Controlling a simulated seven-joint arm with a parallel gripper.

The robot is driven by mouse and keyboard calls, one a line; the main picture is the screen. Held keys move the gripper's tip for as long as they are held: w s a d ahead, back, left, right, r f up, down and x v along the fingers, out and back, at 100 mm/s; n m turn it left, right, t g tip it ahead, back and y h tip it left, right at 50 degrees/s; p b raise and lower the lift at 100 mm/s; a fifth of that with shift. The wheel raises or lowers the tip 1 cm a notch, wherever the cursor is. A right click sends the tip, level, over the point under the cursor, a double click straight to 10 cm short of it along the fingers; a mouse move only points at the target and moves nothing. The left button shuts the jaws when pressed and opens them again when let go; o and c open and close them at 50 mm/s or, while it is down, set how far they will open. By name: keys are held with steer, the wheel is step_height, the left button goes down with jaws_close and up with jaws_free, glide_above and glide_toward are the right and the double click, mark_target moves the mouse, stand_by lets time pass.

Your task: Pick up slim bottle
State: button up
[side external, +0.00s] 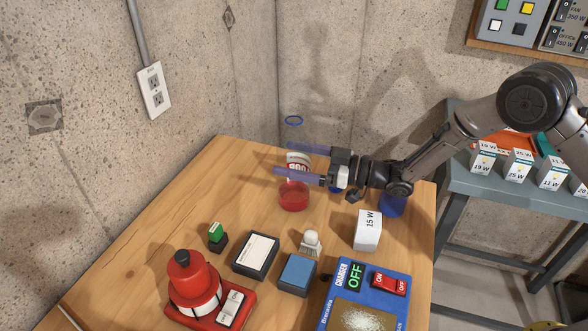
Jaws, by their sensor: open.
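A red item (293,196), see-through in its lower part, stands upright near the table's back corner. A white piece with red markings (298,159) shows just above it; I cannot tell whether the two are one bottle. This is the likeliest slim bottle, though its outline is partly hidden. My gripper (284,160) comes in from the right with its two purplish fingers pointing left. The fingers are open and spread, one beyond and one in front of the white piece. I cannot tell whether they touch it.
A white 15 W box (368,230), a blue container (392,204), a small brush (311,243), dark boxes and a blue charger (365,297) crowd the right and front of the wooden table (180,205). Concrete walls close the back.

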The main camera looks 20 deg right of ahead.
steer(key=c, duration=1.1)
steer(key=shift+c, duration=0.7)
steer(key=shift+r, duration=0.25)
